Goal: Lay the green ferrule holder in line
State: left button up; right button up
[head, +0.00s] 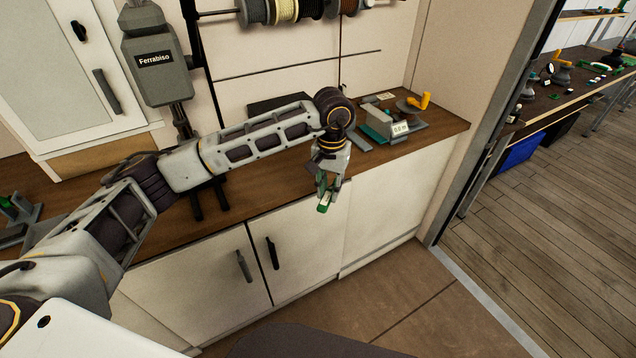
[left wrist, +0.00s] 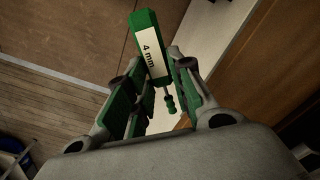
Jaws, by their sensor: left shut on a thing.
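The green ferrule holder (left wrist: 144,32) is a green block with a white label reading "4 mm". My left gripper (head: 326,196) is shut on it. In the head view the holder (head: 323,207) shows small at the fingertips, in front of the counter's front edge. The left wrist view shows it held between the green finger pads, one end sticking out past the tips. A small green-handled part (left wrist: 169,103) shows beside it between the fingers. My right gripper is not in view.
The brown counter (head: 285,171) runs below the arm, with white cupboards under it. A grey device with a small display (head: 400,129) and a yellow crank (head: 424,101) stands at its right end. A grey stand with a green part (head: 10,208) is at the far left. Wire spools (head: 285,10) hang above.

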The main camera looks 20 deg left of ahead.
pick_arm(q)
jog(key=shift+s+d+f+n, duration=0.3)
jog(key=shift+s+n, duration=0.1)
jog(key=shift+s, duration=0.1)
jog(key=shift+s+d+f+n, duration=0.2)
jog(key=shift+s+d+n, duration=0.05)
jog(key=shift+s+n, duration=0.2)
jog(key=shift+s+d+f+n, duration=0.1)
jog(key=shift+s+n, duration=0.25)
jog(key=shift+n, duration=0.85)
jog(key=shift+s+d+f+n, duration=0.1)
jog(key=shift+s+n, duration=0.2)
jog(key=shift+n, duration=0.95)
jog(key=shift+s+d+f+n, duration=0.1)
jog(key=shift+s+n, duration=0.25)
jog(key=shift+n, duration=0.85)
jog(key=shift+n, duration=0.5)
